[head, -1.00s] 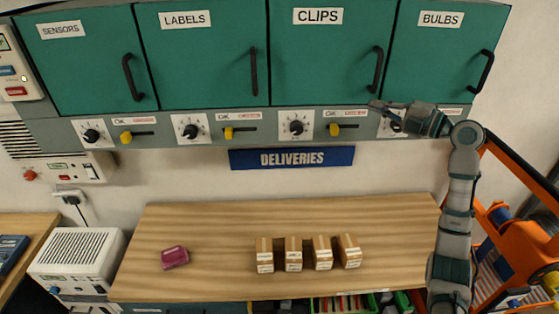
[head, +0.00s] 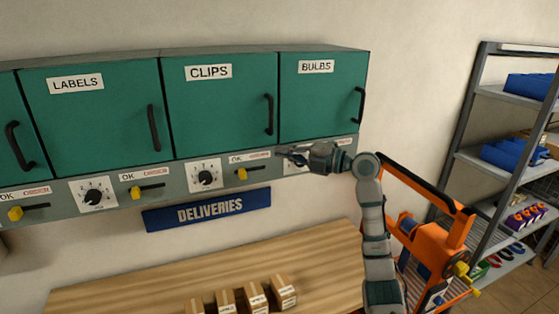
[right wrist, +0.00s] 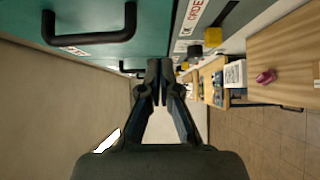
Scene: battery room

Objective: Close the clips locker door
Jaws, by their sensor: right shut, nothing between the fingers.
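The clips locker door (head: 212,110) is the teal panel under the CLIPS label in the head view. It looks flush with its neighbours, and its black handle (head: 268,115) is at its right edge. My right gripper (head: 283,153) is just below that door's lower right corner, in front of the control strip. It is apart from the handle. In the right wrist view my right gripper's fingers (right wrist: 160,80) are together with nothing between them. My left gripper is not in view.
The bulbs door (head: 318,100) and labels door (head: 90,115) flank it, both looking shut. The strip below has a dial (head: 205,176) and a yellow slider (head: 242,174). Small boxes (head: 255,302) stand on the wooden bench (head: 130,292). A shelf rack (head: 470,110) stands at right.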

